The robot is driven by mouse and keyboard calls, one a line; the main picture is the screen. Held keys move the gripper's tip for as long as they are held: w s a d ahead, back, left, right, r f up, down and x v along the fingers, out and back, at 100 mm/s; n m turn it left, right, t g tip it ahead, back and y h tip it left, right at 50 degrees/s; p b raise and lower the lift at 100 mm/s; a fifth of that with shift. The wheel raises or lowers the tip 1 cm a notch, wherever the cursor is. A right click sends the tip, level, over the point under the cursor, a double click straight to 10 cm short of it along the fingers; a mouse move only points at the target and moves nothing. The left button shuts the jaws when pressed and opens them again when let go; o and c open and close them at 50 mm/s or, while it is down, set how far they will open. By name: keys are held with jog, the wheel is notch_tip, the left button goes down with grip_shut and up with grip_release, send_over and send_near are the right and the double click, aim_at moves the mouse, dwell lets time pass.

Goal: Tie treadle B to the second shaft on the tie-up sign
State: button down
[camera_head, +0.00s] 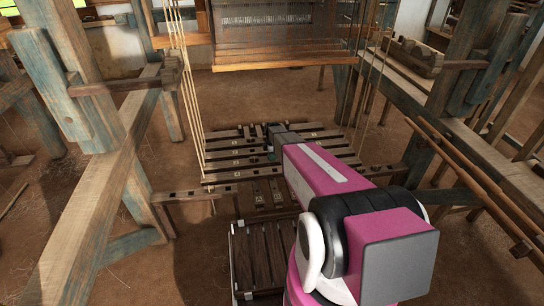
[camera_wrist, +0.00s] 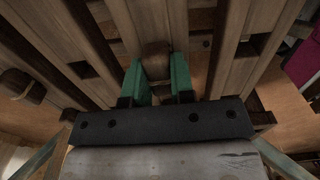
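My gripper (camera_wrist: 158,78) has two green fingers, spread apart on either side of a rounded brown wooden peg (camera_wrist: 156,58). I cannot tell whether they press on it. A similar peg (camera_wrist: 22,86) sits on a wooden bar at the left of the wrist view. In the head view my arm reaches forward over a row of wooden slats (camera_head: 225,153) with small pale labels, too small to read. My gripper there is mostly hidden by the arm. Dark slats (camera_head: 262,256) lie nearer. I cannot tell which is treadle B, and I cannot make out a tie-up sign.
Loom posts and beams stand on the left (camera_head: 128,165) and right (camera_head: 455,75). Several cords (camera_head: 190,100) hang at the left of the slats. A wide wooden loom part (camera_head: 270,55) hangs behind. Long poles (camera_head: 480,185) slope along the right. Bare earth floor lies between.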

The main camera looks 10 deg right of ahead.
jog(key=c, duration=0.9)
grip_release()
notch_tip(320, 180, up, 11)
